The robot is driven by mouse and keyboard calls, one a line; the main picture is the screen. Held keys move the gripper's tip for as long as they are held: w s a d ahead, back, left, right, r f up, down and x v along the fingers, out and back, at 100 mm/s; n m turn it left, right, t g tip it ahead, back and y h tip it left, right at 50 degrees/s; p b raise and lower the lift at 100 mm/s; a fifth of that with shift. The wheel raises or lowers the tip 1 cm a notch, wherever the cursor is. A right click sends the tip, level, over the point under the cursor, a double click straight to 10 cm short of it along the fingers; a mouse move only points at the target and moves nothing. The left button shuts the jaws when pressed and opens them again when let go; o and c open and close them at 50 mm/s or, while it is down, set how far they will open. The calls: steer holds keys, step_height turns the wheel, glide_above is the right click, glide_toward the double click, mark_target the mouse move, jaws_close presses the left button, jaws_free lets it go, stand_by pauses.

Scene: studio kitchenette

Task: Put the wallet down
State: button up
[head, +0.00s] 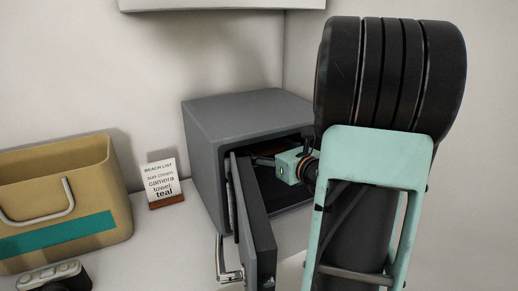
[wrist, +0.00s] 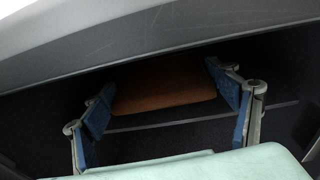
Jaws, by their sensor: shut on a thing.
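A brown leather wallet (wrist: 165,92) shows in the wrist view between the two blue-padded fingers of my gripper (wrist: 164,86). The fingers are shut on its left and right sides. In the head view my gripper (head: 263,160) reaches from the right through the open front of a grey safe (head: 250,106). The wallet is mostly hidden there by the gripper, the safe wall and the door. The dark safe interior (wrist: 160,143) surrounds the wallet in the wrist view. I cannot tell whether the wallet touches the safe floor.
The safe door (head: 258,222) stands open toward the front, close to my arm. A small beach list card (head: 161,180) stands left of the safe. A tan bag with a teal stripe (head: 65,195) and a camera (head: 55,276) are at the far left. White counter (head: 175,240) is clear between.

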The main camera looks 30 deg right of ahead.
mark_target(259, 144)
steer(key=w, duration=0.3)
steer(key=shift+w+a, duration=0.1)
steer(key=shift+w, duration=0.1)
steer(key=shift+w+f, duration=0.1)
steer(key=shift+f, duration=0.65)
steer(key=shift+f+b, duration=0.1)
steer(key=shift+b, duration=0.2)
steer(key=o, duration=0.7)
steer(key=shift+f, duration=0.1)
steer(key=o, duration=0.5)
